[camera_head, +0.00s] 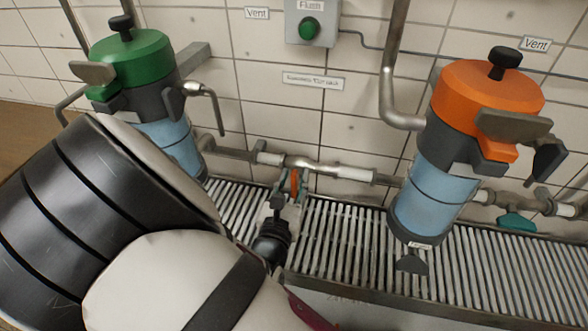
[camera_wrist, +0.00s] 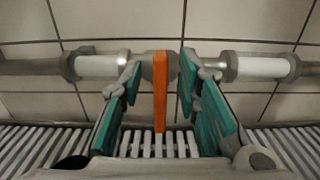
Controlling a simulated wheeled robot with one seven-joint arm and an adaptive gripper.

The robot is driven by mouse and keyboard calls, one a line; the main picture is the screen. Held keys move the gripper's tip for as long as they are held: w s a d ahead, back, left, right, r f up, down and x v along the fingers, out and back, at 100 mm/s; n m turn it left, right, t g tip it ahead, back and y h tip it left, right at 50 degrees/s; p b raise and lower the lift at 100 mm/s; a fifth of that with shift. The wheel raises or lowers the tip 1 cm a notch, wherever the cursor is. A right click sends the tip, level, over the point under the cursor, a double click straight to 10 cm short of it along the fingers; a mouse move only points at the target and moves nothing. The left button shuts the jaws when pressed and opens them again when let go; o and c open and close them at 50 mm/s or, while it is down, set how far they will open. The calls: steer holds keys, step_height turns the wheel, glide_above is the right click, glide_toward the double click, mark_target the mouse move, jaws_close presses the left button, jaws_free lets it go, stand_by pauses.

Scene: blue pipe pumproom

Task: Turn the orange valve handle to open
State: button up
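The orange valve handle (camera_wrist: 160,92) shows in the wrist view as a narrow upright bar in front of the horizontal pipe. In the head view it is a small orange piece (camera_head: 294,183) on the pipe, partly hidden by my gripper. My gripper (camera_head: 287,192) is at the handle. In the wrist view its teal-padded fingers (camera_wrist: 162,85) are open, one on each side of the handle. A gap shows between the handle and each finger. The handle's lower end reaches down between the fingers, over the grating.
A green-topped filter housing (camera_head: 130,58) stands at left and an orange-topped one (camera_head: 487,92) at right. A grey box with a green Flush button (camera_head: 309,28) is on the tiled wall above. A slatted metal grating (camera_head: 345,240) lies below the pipe. A teal handle (camera_head: 517,222) is at far right.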

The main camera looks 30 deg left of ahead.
steer(key=shift+w, duration=0.35)
jaws_close()
